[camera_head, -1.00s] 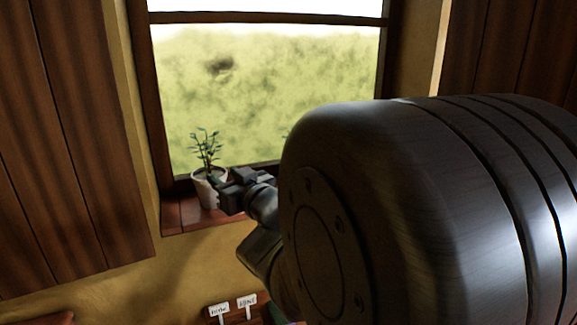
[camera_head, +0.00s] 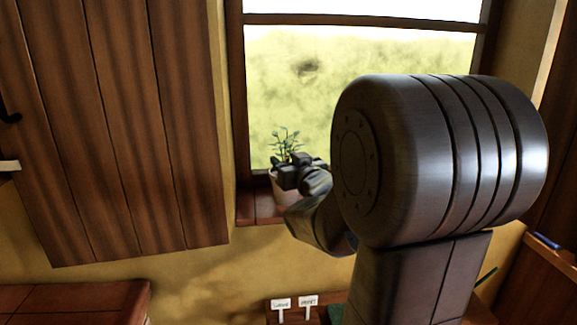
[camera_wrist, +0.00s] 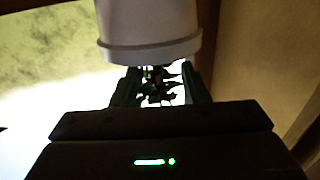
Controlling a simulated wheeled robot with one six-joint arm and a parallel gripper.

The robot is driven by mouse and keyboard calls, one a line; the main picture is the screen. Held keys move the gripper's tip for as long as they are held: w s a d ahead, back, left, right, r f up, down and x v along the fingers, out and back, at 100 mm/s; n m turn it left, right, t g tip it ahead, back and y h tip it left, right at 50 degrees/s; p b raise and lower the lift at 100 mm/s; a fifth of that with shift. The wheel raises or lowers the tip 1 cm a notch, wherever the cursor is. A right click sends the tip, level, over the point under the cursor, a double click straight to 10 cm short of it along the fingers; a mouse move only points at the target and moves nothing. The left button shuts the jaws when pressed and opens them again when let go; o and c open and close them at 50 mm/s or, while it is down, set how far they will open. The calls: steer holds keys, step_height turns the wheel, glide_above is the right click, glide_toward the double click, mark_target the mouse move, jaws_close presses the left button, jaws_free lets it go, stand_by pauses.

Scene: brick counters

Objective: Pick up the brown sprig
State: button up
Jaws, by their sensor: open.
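A leafy plant (camera_head: 285,143) stands in a white pot (camera_head: 283,193) on the window sill; its leaves look green in the head view. The wrist view shows the pot (camera_wrist: 150,25) upside down, with dark green leaves (camera_wrist: 158,92) below its rim. My gripper (camera_head: 288,172) overlaps the pot's rim in the head view. In the wrist view my open gripper (camera_wrist: 161,86) has one finger on each side of the leaves. A small reddish-brown patch shows among the leaves there, but I cannot make out a separate brown sprig. Contact with the plant cannot be judged.
The brick sill (camera_head: 254,207) lies under a bright window (camera_head: 355,75). A wooden shutter (camera_head: 130,130) is on the left. A brick counter (camera_head: 70,297) is at lower left. Two small white signs (camera_head: 281,303) stand at the bottom. My arm hides much of the right side.

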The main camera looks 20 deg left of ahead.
jaws_close()
